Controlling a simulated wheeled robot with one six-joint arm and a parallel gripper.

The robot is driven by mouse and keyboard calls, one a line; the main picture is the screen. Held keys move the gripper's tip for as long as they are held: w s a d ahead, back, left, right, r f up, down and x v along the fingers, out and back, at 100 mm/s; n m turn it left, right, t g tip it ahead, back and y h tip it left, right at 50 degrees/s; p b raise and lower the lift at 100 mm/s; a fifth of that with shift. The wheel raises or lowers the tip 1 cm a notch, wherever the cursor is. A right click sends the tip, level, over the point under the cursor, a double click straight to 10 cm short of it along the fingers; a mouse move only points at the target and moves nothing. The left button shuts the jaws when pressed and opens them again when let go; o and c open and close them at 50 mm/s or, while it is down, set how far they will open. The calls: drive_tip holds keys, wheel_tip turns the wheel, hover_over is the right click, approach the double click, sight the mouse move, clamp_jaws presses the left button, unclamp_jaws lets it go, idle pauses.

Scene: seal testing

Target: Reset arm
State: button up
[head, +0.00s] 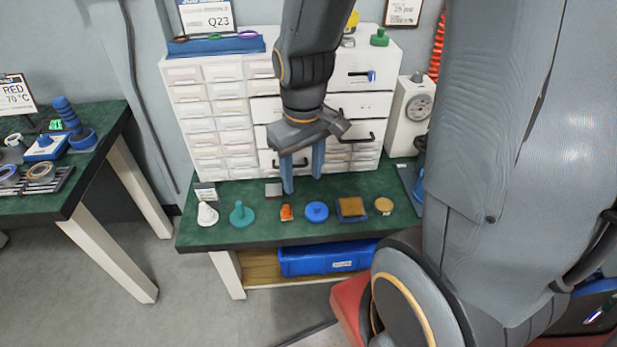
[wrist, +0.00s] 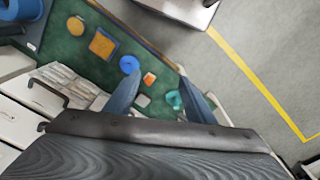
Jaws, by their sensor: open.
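My gripper (head: 303,176) hangs above the green-topped bench (head: 245,184), in front of the white drawer cabinet (head: 215,115). Its two blue fingers point down, spread apart, with nothing between them. In the wrist view the fingers of my gripper (wrist: 158,92) also show apart, over the bench. A row of small items lies in front of and below it: a white cone-like piece (head: 207,214), a teal knobbed piece (head: 241,215), an orange piece (head: 286,212), a blue disc (head: 317,211), a blue-framed tan square (head: 352,208) and a tan disc (head: 383,205).
A blue bin (head: 325,261) sits on the shelf under the bench. A white gauge box (head: 409,115) stands right of the cabinet. Another bench (head: 90,160) with tapes and blue parts is at left. Bare floor (head: 160,270) lies in front.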

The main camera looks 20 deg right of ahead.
drive_tip(key=shift+s+r+m, duration=0.45)
drive_tip(key=shift+s+m, duration=0.2)
drive_tip(key=shift+s, duration=0.2)
drive_tip(key=shift+s+r+m, duration=0.4)
drive_tip(key=shift+s+m, duration=0.25)
drive_tip(key=shift+s, duration=0.2)
